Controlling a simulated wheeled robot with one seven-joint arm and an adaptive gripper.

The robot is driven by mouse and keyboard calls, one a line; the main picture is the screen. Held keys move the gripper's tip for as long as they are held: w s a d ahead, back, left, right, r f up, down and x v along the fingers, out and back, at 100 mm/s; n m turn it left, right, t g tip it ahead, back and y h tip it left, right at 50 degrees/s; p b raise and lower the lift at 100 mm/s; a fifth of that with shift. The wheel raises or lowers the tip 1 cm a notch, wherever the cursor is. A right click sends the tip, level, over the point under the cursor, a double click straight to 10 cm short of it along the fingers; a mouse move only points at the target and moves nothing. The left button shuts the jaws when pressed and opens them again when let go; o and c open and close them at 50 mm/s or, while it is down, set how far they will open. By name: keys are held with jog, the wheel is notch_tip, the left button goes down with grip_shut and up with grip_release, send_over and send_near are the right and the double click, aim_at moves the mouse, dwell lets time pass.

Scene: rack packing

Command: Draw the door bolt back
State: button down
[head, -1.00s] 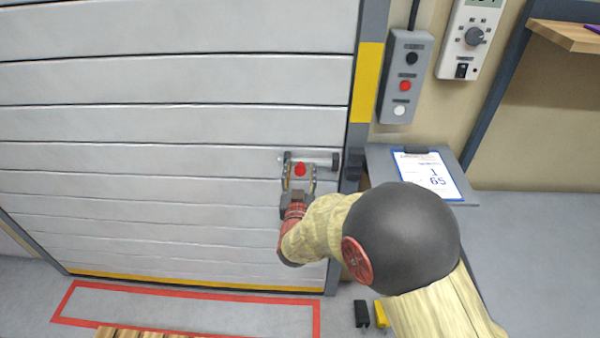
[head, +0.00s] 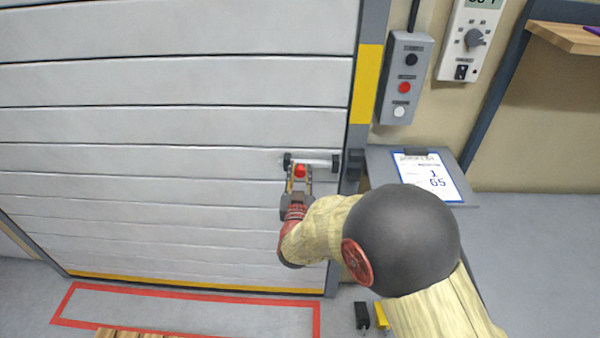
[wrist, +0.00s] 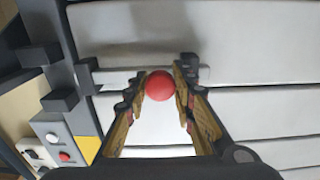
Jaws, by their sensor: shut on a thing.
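The door bolt (head: 320,162) is a pale metal bar lying level between two dark brackets on the white slatted door (head: 180,125). Its red round knob (head: 300,171) shows between my fingertips; the knob also shows in the wrist view (wrist: 160,86). My gripper (head: 300,181) comes from below and is shut on the knob, one finger on each side. A dark keeper (head: 354,164) sits on the door frame, right of the bolt. I cannot tell whether the bar's end reaches into it.
A button box (head: 405,80) and a control panel with a dial (head: 471,42) hang on the wall at the right. A clipboard (head: 428,177) lies on a grey shelf right of the frame. A red-outlined rectangle (head: 185,324) marks the floor before the door.

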dwell(0.4)
jog(key=shift+d, duration=0.3)
jog(key=c, duration=1.5)
grip_release()
jog(key=shift+s, duration=0.1)
jog(key=s, duration=1.2)
jog(key=shift+a, duration=0.2)
jog(key=shift+w, duration=0.1)
